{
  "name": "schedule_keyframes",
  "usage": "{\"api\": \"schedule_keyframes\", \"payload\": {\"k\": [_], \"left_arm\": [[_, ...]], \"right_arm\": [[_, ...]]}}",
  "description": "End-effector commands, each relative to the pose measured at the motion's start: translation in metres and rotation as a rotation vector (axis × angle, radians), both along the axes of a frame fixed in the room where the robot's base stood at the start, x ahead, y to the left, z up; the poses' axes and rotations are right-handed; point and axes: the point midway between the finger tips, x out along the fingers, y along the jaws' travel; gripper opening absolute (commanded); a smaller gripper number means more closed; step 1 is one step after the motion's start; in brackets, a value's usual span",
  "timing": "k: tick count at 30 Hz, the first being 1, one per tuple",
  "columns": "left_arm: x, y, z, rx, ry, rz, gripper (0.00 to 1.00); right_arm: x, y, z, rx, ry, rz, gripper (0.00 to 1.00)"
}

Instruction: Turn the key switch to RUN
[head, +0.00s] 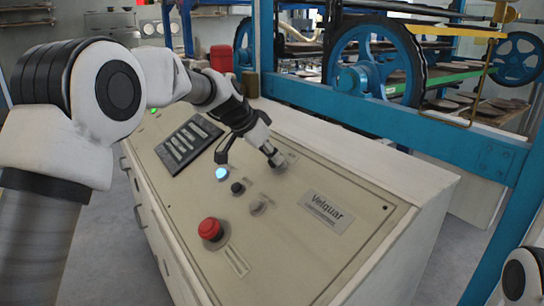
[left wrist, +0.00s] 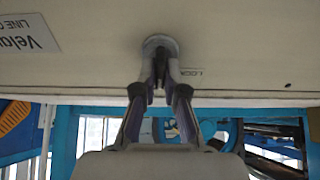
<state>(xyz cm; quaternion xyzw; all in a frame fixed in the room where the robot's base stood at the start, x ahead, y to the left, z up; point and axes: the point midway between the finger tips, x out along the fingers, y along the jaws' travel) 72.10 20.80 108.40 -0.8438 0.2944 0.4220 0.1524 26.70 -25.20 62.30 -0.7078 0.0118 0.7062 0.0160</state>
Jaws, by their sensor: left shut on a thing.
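The key switch (head: 280,163) is a small grey round fitting on the sloping beige console panel (head: 290,225). My left gripper (head: 273,157) reaches down to it from the upper left. In the left wrist view the key switch (left wrist: 158,43) shows as a round metal collar with a dark key standing out of it. There my left gripper (left wrist: 160,84) has its two fingertips closed on the key. A label reading LOCK (left wrist: 192,72) is printed beside the collar. The fingers hide part of the key, and no RUN label can be read. My right gripper is out of view.
A lit blue-white button (head: 222,173), a black knob (head: 237,188), a grey knob (head: 257,205) and a red mushroom button (head: 210,229) sit nearby on the panel. A dark slotted block (head: 189,143) lies left. Blue machinery (head: 395,125) stands behind the console.

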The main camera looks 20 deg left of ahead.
Motion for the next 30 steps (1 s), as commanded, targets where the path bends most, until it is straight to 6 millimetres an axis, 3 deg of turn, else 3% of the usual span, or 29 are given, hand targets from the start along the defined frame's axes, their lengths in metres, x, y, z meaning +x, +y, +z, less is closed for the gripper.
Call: {"api": "schedule_keyframes", "payload": {"k": [4,6,7,19,30], "left_arm": [[-0.001,-0.001,-0.004,0.002,0.006,-0.003,0.0],[-0.001,-0.001,-0.004,0.001,0.007,-0.002,0.32],[-0.001,-0.001,-0.004,0.001,0.007,-0.002,0.35],[-0.005,0.003,0.008,-0.001,0.001,-0.001,0.35],[-0.045,0.035,0.078,0.0,0.001,-0.001,0.35]], "right_arm": [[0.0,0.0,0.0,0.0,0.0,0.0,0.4],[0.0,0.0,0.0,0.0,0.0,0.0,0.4],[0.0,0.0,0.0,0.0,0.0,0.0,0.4],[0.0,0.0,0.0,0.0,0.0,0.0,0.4],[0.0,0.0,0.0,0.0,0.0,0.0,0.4]]}}
